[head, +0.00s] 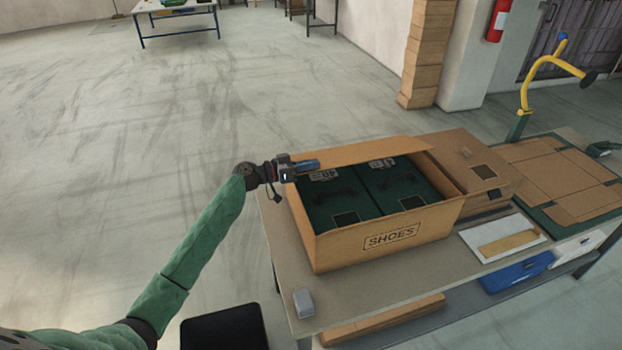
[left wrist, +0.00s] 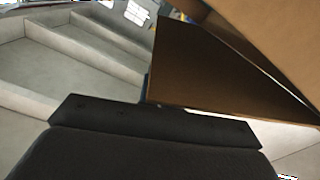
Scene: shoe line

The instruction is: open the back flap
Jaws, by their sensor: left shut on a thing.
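The cardboard box (head: 317,250) marked SHOES stands open at the top on the table. Its back flap (head: 368,152) stretches along the far edge and looks tilted outward. My left gripper (head: 312,165) is at the left end of the back flap, shut on it. The gripper hides that corner of the box. In the left wrist view, brown cardboard (left wrist: 215,65) is close in front of the dark gripper body, and the fingertips cannot be made out. Two dark green shoe boxes (head: 332,187) lie side by side inside the box.
A closed carton (head: 455,150) stands right of the box. Flat cardboard (head: 560,180) lies on a green mat farther right, near a yellow arm-like fixture (head: 535,75). A small grey block (head: 303,303) sits on the table's (head: 278,255) near left corner.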

